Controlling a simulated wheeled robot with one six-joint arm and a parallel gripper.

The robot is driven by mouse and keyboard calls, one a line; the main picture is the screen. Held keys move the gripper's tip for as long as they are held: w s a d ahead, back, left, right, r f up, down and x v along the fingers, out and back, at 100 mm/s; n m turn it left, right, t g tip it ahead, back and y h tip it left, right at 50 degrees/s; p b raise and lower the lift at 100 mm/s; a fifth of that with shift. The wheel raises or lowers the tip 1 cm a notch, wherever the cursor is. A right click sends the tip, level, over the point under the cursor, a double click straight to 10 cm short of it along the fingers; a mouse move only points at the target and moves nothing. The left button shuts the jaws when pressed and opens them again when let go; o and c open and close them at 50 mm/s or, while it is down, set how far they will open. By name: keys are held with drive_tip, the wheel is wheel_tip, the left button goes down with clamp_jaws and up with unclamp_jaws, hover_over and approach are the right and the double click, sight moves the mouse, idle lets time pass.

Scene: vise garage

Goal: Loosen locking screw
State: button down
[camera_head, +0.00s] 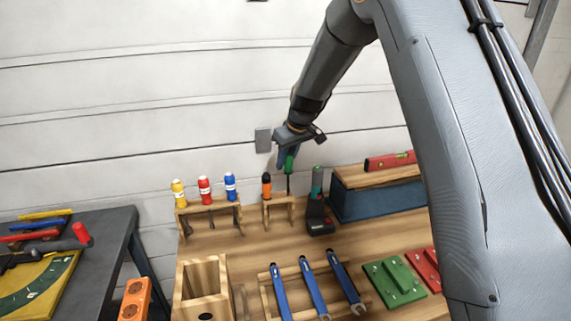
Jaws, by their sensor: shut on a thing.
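My gripper (286,157) is above the back of the wooden workbench (245,248), pointing down. It is shut on a green-handled screwdriver (290,164), whose thin dark shaft hangs down beside a small wooden rack (279,201). I cannot tell whether the shaft is clear of the rack. An orange and black screwdriver (267,183) stands in that rack. I cannot make out a locking screw in this view.
A longer rack (206,205) holds yellow, red and blue-handled tools. A black and green tool (318,205) stands close right of the held screwdriver. A blue box (375,201) with a wooden lid carries a red level (390,160). Blue wrenches (314,287) and a wooden holder (203,285) are in front.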

drive_tip(key=shift+r+p, duration=0.7)
drive_tip(key=shift+r, duration=1.05)
drive_tip(key=c, duration=2.3)
unclamp_jaws()
clamp_jaws()
